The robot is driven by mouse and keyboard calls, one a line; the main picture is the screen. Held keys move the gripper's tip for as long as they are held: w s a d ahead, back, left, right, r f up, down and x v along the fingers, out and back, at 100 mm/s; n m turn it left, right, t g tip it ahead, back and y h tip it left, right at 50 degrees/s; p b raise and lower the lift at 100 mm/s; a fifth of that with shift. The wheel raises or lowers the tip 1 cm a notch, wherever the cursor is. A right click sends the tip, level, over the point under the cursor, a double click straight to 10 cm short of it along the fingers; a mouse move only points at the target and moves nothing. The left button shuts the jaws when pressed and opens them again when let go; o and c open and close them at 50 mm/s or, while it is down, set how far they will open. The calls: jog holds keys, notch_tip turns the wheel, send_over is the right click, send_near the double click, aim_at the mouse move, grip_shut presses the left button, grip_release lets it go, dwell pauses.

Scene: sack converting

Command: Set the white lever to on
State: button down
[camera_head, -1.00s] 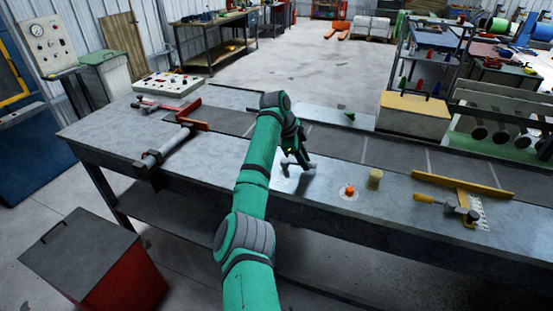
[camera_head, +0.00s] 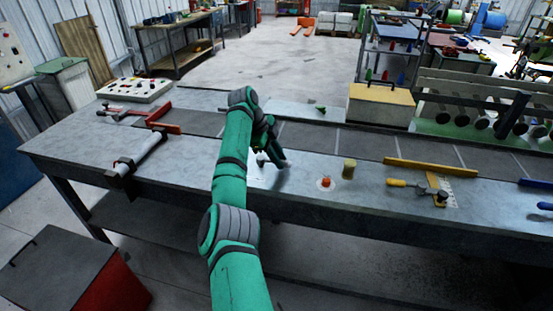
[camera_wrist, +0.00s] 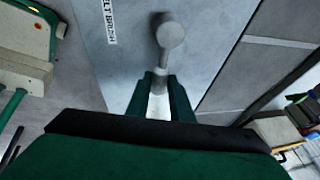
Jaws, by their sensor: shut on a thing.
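My gripper (camera_head: 272,160) is low over the front part of the grey workbench, left of an orange button. In the wrist view its two dark green fingers (camera_wrist: 160,100) stand on either side of the pale lever (camera_wrist: 160,82) and are shut on it. The lever has a white lower part and a grey rounded end (camera_wrist: 170,35) beyond the fingertips. A label (camera_wrist: 110,22) reading "ELT BRUSH", partly cut off, is on the grey surface beside it. In the head view the lever is mostly hidden by my gripper. I cannot tell its on or off position.
The orange button (camera_head: 326,183) and a tan cylinder (camera_head: 348,168) stand right of my gripper.

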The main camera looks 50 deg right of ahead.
jog(key=shift+s+d, duration=0.1)
jog(key=shift+s, duration=0.1)
jog(key=c, duration=1.6)
grip_release()
jog(key=shift+o, duration=0.2)
jog(key=shift+w, duration=0.1)
jog(key=shift+w+r, duration=0.1)
jog(key=shift+r, duration=0.1)
jog(key=v, duration=1)
jog(key=shift+a+r, duration=0.15)
jog(key=shift+a, duration=0.05)
